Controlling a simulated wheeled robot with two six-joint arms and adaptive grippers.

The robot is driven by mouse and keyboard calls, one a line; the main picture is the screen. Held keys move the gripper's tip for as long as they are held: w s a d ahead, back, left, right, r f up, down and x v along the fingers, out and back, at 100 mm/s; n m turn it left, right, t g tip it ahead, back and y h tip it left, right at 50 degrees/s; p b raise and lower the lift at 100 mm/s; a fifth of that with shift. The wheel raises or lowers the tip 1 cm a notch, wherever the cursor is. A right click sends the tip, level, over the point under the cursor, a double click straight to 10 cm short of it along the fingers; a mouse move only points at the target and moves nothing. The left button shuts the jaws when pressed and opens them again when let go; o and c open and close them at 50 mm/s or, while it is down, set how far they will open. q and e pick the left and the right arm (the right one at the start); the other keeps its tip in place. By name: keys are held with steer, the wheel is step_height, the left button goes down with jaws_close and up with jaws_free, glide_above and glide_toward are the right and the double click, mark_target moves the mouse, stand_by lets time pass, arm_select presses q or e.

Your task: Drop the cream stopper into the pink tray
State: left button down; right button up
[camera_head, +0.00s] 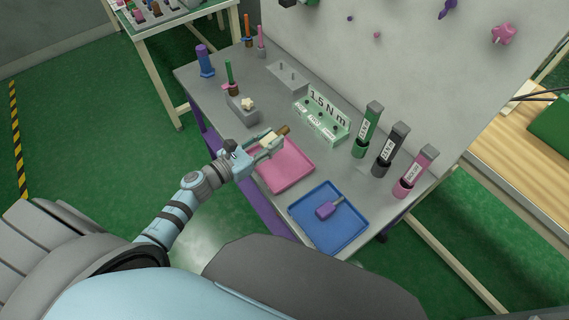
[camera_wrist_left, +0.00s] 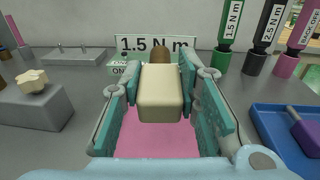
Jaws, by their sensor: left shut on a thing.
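My left gripper (camera_head: 270,144) is shut on the cream stopper (camera_wrist_left: 160,97), a cream block with a brown end (camera_head: 283,130) pointing away from me. In the left wrist view the block sits between the two teal fingers. The pink tray (camera_head: 291,178) lies on the grey table, and the gripper is over its far left part. In the left wrist view the pink tray floor (camera_wrist_left: 150,140) shows below the held stopper, with a gap between them. My right gripper is in neither view.
A blue tray (camera_head: 348,238) with a purple-handled tool (camera_head: 328,210) lies right of the pink tray. A grey block (camera_head: 242,112) with a cream knob (camera_head: 248,103) stands left. Behind are a "1.5 N m" stand (camera_head: 322,120) and green, black and pink labelled tools.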

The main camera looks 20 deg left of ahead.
arm_select(q)
step_height(320, 180, down, 2)
steer(key=shift+s+f+b, duration=0.1)
steer(key=shift+s+b, duration=0.05)
steer(key=shift+b, duration=0.35)
steer(key=shift+s+f, duration=0.2)
steer(key=shift+s+r, duration=0.15)
steer(key=shift+r, duration=0.05)
steer(key=c, duration=1.4)
jaws_free()
steer(key=shift+o, duration=1.4)
steer(key=shift+f, duration=0.1)
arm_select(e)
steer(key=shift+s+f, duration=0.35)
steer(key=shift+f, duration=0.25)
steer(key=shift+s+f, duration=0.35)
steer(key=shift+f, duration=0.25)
arm_select(q)
steer(key=shift+s+a, duration=0.1)
steer(key=shift+s, duration=0.05)
steer(key=v, duration=1.1)
steer(key=shift+s, duration=0.3)
